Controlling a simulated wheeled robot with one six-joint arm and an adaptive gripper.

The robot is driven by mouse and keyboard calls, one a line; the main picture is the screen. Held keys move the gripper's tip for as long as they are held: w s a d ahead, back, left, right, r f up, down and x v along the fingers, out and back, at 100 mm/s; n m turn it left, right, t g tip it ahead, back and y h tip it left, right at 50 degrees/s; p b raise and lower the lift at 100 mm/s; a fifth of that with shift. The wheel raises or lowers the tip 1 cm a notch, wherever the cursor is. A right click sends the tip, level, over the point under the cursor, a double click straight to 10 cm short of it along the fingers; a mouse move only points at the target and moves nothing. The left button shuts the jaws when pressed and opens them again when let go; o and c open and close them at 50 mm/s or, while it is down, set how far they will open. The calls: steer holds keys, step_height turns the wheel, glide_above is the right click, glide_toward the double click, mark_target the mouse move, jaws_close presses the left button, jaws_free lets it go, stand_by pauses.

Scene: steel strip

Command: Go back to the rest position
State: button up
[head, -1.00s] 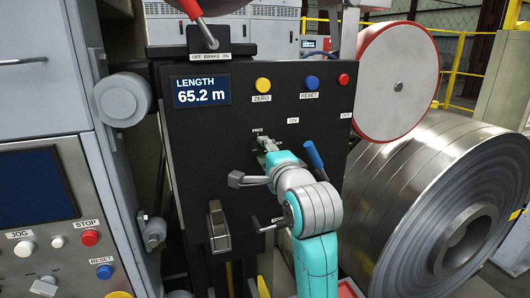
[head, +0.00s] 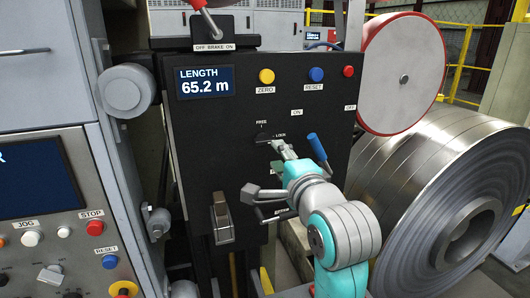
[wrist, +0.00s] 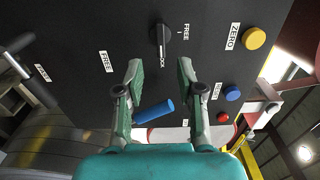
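My gripper (head: 279,147) is in front of the black panel, just below and right of a small black rotary knob (head: 262,137) marked FREE and LOCK. In the wrist view, my gripper (wrist: 160,75) is open, its two green-padded fingers apart with nothing held between them. The knob (wrist: 159,38) stands just beyond the fingertips, clear of them. Its pointer seems to be on the LOCK side, though the label is partly covered. My teal and grey arm hides the lower right part of the panel.
A blue-handled lever (head: 317,147) is close beside my gripper; in the wrist view the blue handle (wrist: 153,117) shows between the fingers. A grey-handled lever (head: 221,212) is lower left. A steel coil (head: 400,195) stands right. A display (head: 205,83) reads 65.2 m.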

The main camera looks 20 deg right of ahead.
steer(key=s+f+n+g, duration=0.1)
steer(key=s+f+n, duration=0.45)
steer(key=f, duration=0.95)
steer(key=s+f+n+g, duration=0.1)
steer(key=s+f+n, duration=0.2)
steer(key=s+f, duration=0.95)
steer(key=s+f+n, duration=0.3)
steer(key=s, duration=0.6)
steer(key=s+f+n, duration=0.3)
steer(key=s+f, duration=0.1)
steer(key=s, duration=0.5)
steer(key=s+f+n+g, duration=0.1)
steer(key=s+f+n, duration=0.2)
steer(key=s, duration=0.7)
steer(key=shift+a+f+n, duration=0.25)
steer(key=shift+f+n, duration=0.1)
steer(key=shift+f, duration=0.05)
